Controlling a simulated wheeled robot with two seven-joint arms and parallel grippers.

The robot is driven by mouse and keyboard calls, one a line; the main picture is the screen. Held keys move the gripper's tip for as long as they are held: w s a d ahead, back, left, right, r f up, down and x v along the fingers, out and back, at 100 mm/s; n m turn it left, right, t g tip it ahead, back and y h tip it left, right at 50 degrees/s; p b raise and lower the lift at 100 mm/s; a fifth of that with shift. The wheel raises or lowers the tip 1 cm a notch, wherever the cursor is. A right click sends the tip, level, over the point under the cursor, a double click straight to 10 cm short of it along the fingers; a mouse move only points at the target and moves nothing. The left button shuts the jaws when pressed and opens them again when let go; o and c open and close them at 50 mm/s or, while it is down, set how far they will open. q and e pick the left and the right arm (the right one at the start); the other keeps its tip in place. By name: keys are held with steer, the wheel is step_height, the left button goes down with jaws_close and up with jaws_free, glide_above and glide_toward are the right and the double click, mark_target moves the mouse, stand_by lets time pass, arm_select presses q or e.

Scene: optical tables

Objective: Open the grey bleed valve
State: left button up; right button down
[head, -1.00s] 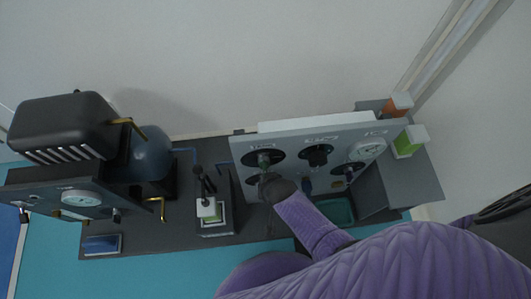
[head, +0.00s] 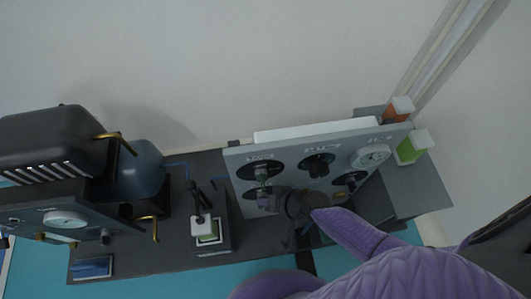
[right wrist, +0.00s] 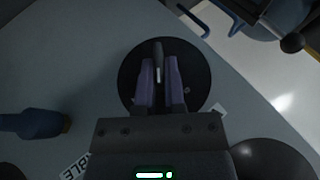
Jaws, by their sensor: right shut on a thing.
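A grey panel (head: 290,150) carries several round black dials with handles. My right gripper (head: 266,200) is at the lower left dial, its fingers reaching in from the right. In the right wrist view, the gripper (right wrist: 159,88) is shut on a thin grey handle (right wrist: 158,58) that stands out from a black disc (right wrist: 190,62). I take this handle to be the bleed valve's; its label cannot be read. In the head view the gripper and wrist hide most of the handle. My left gripper is not in view.
A switch box (head: 204,228) stands left of the panel.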

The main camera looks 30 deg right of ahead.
steer(key=c, duration=0.7)
jaws_free()
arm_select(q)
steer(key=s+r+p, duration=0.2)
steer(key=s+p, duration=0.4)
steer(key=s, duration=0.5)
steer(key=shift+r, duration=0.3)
arm_select(e)
steer(key=v, duration=1)
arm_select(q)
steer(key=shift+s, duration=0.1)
arm_select(e)
steer(key=shift+f, duration=0.1)
